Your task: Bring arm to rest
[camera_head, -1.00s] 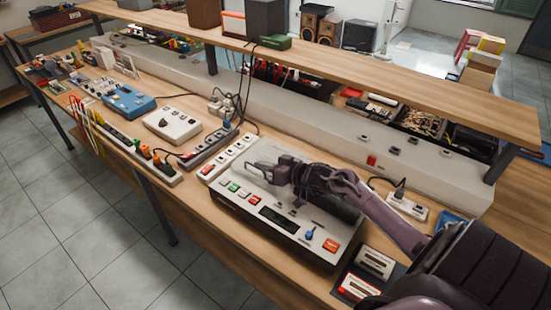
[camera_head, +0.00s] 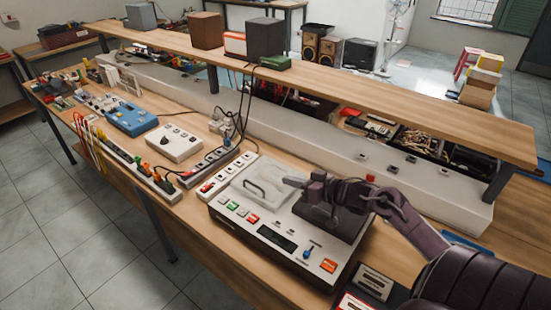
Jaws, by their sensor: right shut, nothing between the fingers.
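My right gripper (camera_head: 294,182) reaches in from the right and hovers over the cassette deck on the workbench. Its fingers are together with nothing between them. The deck (camera_head: 288,268) is light, with green, white and red buttons, a dark display and a blue knob along its front. A clear lid with a thin handle (camera_head: 262,189) lies on its left top, just left of my fingertips and apart from them as far as I can tell. A dark block (camera_head: 332,222) on its right top is partly hidden under my gripper. My left gripper is not in view.
A raised wooden shelf (camera_head: 400,95) runs along the back of the bench, above a pale trunking (camera_head: 320,145). Power strips (camera_head: 215,165), a white box (camera_head: 176,143) and a blue device (camera_head: 131,118) stand to the left. Open tiled floor (camera_head: 60,230) lies in front.

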